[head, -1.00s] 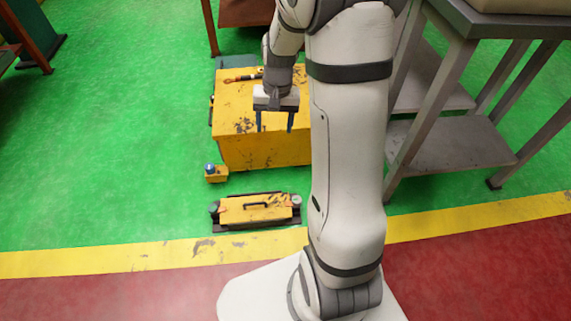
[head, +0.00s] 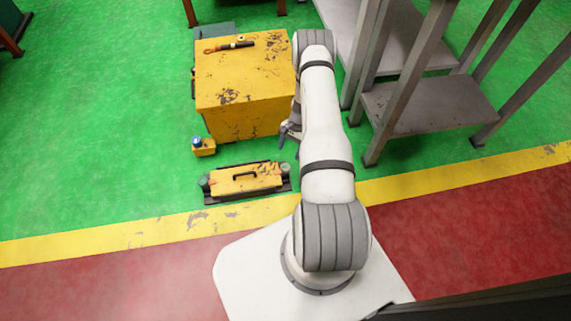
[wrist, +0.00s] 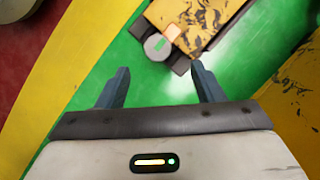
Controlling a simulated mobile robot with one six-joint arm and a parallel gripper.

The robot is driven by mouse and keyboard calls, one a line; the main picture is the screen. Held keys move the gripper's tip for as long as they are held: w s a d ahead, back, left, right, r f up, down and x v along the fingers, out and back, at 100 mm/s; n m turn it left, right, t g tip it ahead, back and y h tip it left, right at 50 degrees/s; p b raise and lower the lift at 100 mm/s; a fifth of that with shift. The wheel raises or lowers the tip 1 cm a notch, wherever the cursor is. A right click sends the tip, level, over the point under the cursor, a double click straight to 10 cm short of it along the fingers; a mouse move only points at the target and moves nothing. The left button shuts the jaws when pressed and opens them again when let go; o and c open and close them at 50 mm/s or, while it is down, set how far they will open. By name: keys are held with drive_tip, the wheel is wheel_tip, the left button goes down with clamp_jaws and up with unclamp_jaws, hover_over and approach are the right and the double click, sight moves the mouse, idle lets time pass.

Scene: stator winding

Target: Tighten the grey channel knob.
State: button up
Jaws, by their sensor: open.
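A yellow case with a black handle (head: 243,178) sits in a dark channel-like base on the green floor, with a round knob at each end. The right knob (head: 285,168) looks grey. A grey knob with a greenish patch on top (wrist: 157,46) shows in the wrist view, beyond my fingertips. The left knob (head: 204,183) looks grey-green; I cannot tell from its colour alone which knob is meant. My gripper (head: 290,135) is open and empty, above and beyond the case's right end, partly hidden by my arm. Its two fingers also show apart in the wrist view (wrist: 160,72).
A large worn yellow box (head: 240,95) with a tool (head: 229,47) on top stands behind the case. A small yellow block with a blue top (head: 203,148) sits between them. A grey metal rack (head: 425,110) stands at right. Floor at left is clear.

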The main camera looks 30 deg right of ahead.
sight(286, 167)
drive_tip(key=b+x, duration=0.2)
drive_tip(key=x, duration=0.6)
drive_tip(key=shift+s+f, duration=0.15)
drive_tip(key=shift+f, duration=0.25)
drive_tip(key=shift+c, duration=0.2)
drive_tip(key=c, duration=0.9)
drive_tip(key=shift+f+n+b, duration=0.15)
drive_tip(key=shift+n+b, duration=0.15)
drive_tip(key=shift+b, duration=0.5)
drive_tip(key=shift+c, duration=0.2)
